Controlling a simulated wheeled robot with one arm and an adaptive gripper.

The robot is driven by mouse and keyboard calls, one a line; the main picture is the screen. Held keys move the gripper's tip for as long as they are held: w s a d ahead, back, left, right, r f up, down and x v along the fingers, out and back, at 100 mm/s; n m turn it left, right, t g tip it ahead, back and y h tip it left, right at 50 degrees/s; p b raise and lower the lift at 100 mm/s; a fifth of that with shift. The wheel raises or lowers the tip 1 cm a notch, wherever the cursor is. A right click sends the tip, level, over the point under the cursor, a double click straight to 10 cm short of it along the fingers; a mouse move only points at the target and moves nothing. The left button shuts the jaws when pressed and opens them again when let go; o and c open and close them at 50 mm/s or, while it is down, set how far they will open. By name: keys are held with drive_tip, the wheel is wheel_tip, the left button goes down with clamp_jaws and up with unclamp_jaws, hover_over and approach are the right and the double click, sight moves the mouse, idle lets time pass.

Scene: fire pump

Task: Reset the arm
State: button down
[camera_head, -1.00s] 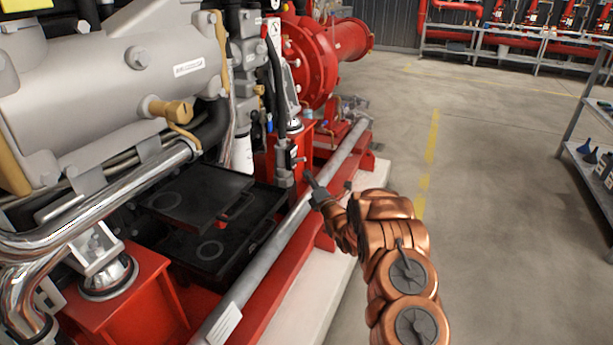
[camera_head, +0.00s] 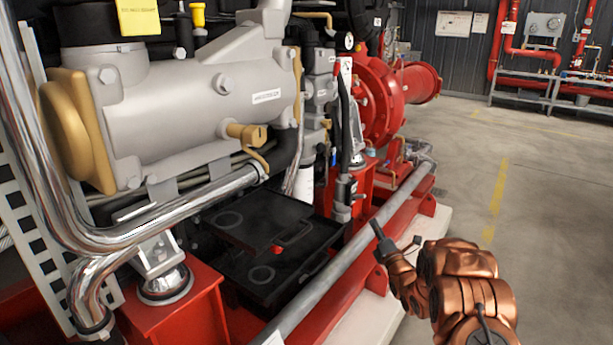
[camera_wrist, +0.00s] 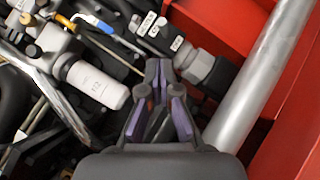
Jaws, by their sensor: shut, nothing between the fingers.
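My gripper (camera_head: 378,232) is at the end of my copper-coloured arm, near the grey rail along the front of the pump skid. In the wrist view my gripper (camera_wrist: 160,85) is shut, with its dark, purple-sided fingers together and nothing held. Behind the fingertips in that view are a grey hex fitting (camera_wrist: 195,67) and a black block with white labels (camera_wrist: 160,35); I cannot tell whether the fingers touch them. In the head view the gripper appears apart from the black tray (camera_head: 275,270).
The grey rail (camera_head: 345,265) and red skid frame (camera_head: 400,215) run beside my arm. A grey engine body (camera_head: 200,95) with chrome pipes stands left. A red pump housing (camera_head: 380,100) is behind. The concrete floor (camera_head: 550,210) at right is clear.

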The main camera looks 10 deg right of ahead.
wheel_tip(320, 180, up, 13)
drive_tip(key=m+g+h+p, duration=0.3)
drive_tip(key=m+g+p, duration=0.25)
drive_tip(key=p, duration=0.35)
drive_tip(key=s+a+r+m+g+h+p, duration=0.25)
drive_tip(key=s+r+m+g+p, duration=0.25)
drive_tip(key=s+r+m+p, duration=0.4)
drive_tip(key=s+a+r+m+g+y+p, duration=0.1)
drive_tip(key=s+a+r+m+g+p, duration=0.2)
drive_tip(key=s, duration=1.4)
drive_tip(key=s+a+r+m+g+y+p, duration=0.1)
drive_tip(key=s+a+r+m+g+p, duration=0.3)
drive_tip(key=s+a+r+p, duration=0.3)
drive_tip(key=s+a+r+m+g+y+p, duration=0.1)
drive_tip(key=s+a+r+m+g+p, duration=0.3)
drive_tip(key=s, duration=2.3)
wheel_tip(320, 180, up, 9)
drive_tip(key=a+g+p, duration=0.1)
drive_tip(key=a+p, duration=0.1)
drive_tip(key=p, duration=0.2)
drive_tip(key=shift+s+r, duration=0.15)
drive_tip(key=shift+r, duration=0.05)
drive_tip(key=shift+a, duration=0.1)
